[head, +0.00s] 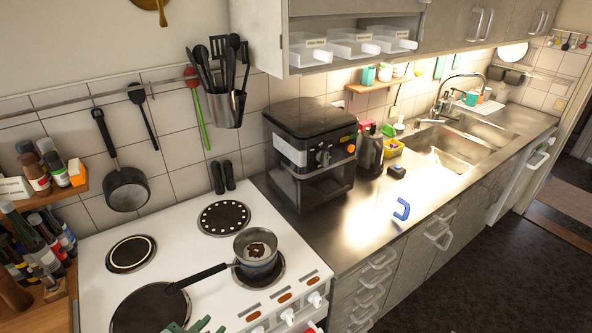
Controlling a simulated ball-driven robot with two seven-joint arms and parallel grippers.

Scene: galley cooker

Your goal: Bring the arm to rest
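My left gripper (193,327) shows only as a small green-grey part at the bottom edge, in front of the white cooker (190,252). Most of it is cut off by the frame, and whether its fingers are open or shut does not show. My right gripper is not in view.
A small pot (256,252) with dark contents stands on the front right burner. A black air fryer (311,150), a kettle (370,152) and a blue hook-shaped thing (402,209) are on the steel counter (345,222). Bottles (40,236) crowd the left edge.

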